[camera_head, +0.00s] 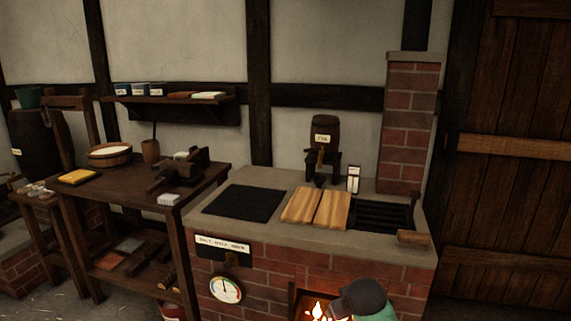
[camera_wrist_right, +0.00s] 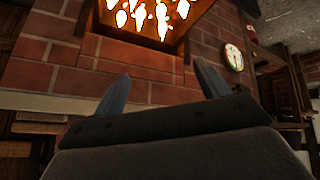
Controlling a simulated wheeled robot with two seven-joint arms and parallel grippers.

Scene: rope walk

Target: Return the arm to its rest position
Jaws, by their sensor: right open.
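My right gripper (camera_wrist_right: 162,72) is open, with its two blue-grey fingers spread apart and nothing between them. In the head view my right arm, dark grey and green, shows at the bottom edge in front of the brick hearth (camera_head: 268,268). It is beside the lit fire opening (camera_head: 317,307). The wrist view shows the flames (camera_wrist_right: 150,14) beyond the fingertips, with brickwork around them. My left gripper is not in view.
Two wooden boards (camera_head: 316,208), a black plate (camera_head: 243,203) and a dark grate (camera_head: 382,214) lie on the hearth top. A small cask (camera_head: 325,133) stands behind. A gauge (camera_head: 226,289) is on the front. A wooden workbench (camera_head: 130,190) stands left.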

